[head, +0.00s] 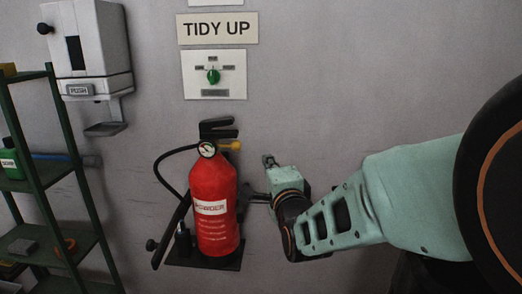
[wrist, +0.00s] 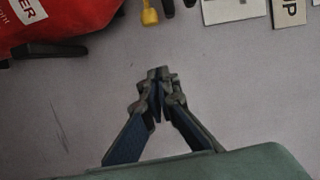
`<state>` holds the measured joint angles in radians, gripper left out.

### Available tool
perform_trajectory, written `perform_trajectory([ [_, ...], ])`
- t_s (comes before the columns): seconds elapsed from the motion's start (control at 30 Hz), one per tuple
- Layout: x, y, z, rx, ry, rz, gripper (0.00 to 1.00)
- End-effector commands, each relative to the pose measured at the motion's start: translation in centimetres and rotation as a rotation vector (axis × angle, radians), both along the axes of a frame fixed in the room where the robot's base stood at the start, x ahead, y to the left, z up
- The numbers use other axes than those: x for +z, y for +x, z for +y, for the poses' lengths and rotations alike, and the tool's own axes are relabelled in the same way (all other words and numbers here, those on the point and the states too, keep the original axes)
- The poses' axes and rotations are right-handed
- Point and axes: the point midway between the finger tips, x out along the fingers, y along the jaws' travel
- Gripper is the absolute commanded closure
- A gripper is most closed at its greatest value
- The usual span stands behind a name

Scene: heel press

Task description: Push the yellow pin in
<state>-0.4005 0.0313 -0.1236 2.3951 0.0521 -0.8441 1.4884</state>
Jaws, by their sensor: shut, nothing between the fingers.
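The yellow pin (head: 231,145) sticks out to the right at the neck of the red fire extinguisher (head: 213,218), just under its black handle (head: 217,128). My gripper (head: 268,160) is to the right of the extinguisher, a little lower than the pin in the head view. In the wrist view my gripper (wrist: 158,73) is shut and empty, its fingertips together and apart from the pin.
The extinguisher stands in a black wall bracket (head: 203,262). A dial plate (head: 214,75) and a TIDY UP sign (head: 217,28) are on the wall above. A green shelf (head: 38,165) and a white dispenser (head: 88,48) are at left. Bare wall lies around my gripper.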

Motion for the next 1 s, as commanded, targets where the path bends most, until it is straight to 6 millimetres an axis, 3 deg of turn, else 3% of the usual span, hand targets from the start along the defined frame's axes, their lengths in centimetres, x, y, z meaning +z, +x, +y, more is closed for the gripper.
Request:
perform_trajectory([
  [0.27,0.0,1.1,0.3,0.0,0.0,0.002,1.0],
  [0.83,-0.1,10.1,2.5,0.0,-0.001,0.002,1.0],
  [1.0,-0.2,9.7,5.0,0.004,0.0,0.001,1.0],
])
